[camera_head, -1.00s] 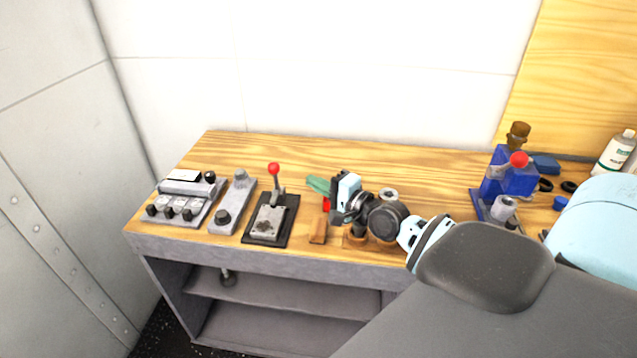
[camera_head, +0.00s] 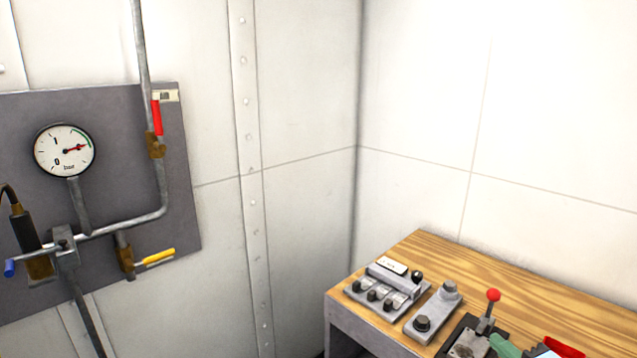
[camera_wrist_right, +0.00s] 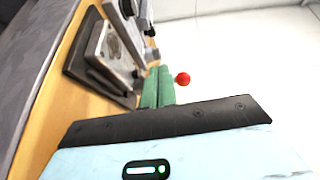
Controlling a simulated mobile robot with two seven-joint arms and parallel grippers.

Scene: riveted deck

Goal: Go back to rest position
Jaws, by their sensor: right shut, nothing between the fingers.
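My right gripper (camera_head: 503,346) shows at the bottom right edge of the head view. Only its green fingers and a little of its body are in frame there. In the right wrist view its two green fingers (camera_wrist_right: 158,88) lie side by side, shut with nothing between them. They are close to the lever box (camera_head: 468,347) with the red ball knob (camera_head: 493,295), which also shows in the wrist view (camera_wrist_right: 183,79). I cannot tell whether they touch it. My left gripper is in neither view.
The wooden bench (camera_head: 420,250) holds a grey switch box (camera_head: 388,287) and a grey two-knob panel (camera_head: 432,312). On the left wall is a panel with a pressure gauge (camera_head: 64,151), pipes, a red handle (camera_head: 157,118) and a yellow handle (camera_head: 160,256).

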